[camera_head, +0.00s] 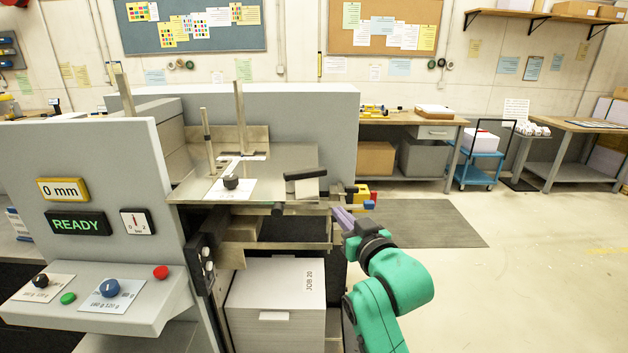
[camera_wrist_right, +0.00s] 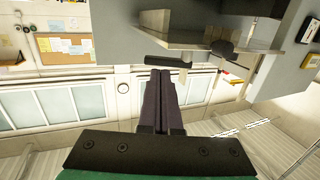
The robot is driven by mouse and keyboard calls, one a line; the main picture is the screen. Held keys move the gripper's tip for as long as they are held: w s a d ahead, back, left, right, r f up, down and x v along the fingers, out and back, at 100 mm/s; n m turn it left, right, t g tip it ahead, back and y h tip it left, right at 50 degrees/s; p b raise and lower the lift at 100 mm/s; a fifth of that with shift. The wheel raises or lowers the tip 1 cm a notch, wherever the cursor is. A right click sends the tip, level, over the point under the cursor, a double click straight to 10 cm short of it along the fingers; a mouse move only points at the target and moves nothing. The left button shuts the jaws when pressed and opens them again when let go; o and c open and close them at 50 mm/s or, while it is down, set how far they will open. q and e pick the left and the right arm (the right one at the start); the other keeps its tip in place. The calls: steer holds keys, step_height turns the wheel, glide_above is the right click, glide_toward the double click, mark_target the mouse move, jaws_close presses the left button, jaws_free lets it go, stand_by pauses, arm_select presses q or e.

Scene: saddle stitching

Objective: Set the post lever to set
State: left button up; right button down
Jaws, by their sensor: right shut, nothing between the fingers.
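A lever with a black bar handle (camera_head: 305,174) sits at the right front of the machine's metal deck (camera_head: 285,157), beside a small pale plate. I take it to be the post lever; its markings are too small to read. In the right wrist view a black handle (camera_wrist_right: 168,62) shows just past the fingertips, apparently the same lever. My right gripper (camera_head: 342,217) has purple fingers, shut and empty, below and right of the lever, at the machine's right edge. It also shows in the wrist view (camera_wrist_right: 160,78). Whether it touches the handle cannot be told. My left gripper is not in view.
A black knob (camera_head: 231,182) on a white plate and upright posts (camera_head: 240,115) stand on the deck. A paper stack marked JOB 20 (camera_head: 275,300) lies below. A control panel (camera_head: 105,295) with knobs and buttons is at the left. Open floor lies right.

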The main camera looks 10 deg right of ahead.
step_height(320, 180, up, 2)
steer(key=p, duration=0.6)
glide_toward(316, 174)
steer(key=shift+t, duration=0.3)
steer(key=w, duration=0.6)
steer(key=shift+a, duration=0.35)
steer(key=shift+w+f, duration=0.2)
steer(key=shift+w, duration=0.25)
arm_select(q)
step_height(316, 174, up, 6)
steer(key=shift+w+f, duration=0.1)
arm_select(e)
steer(key=shift+s, duration=0.1)
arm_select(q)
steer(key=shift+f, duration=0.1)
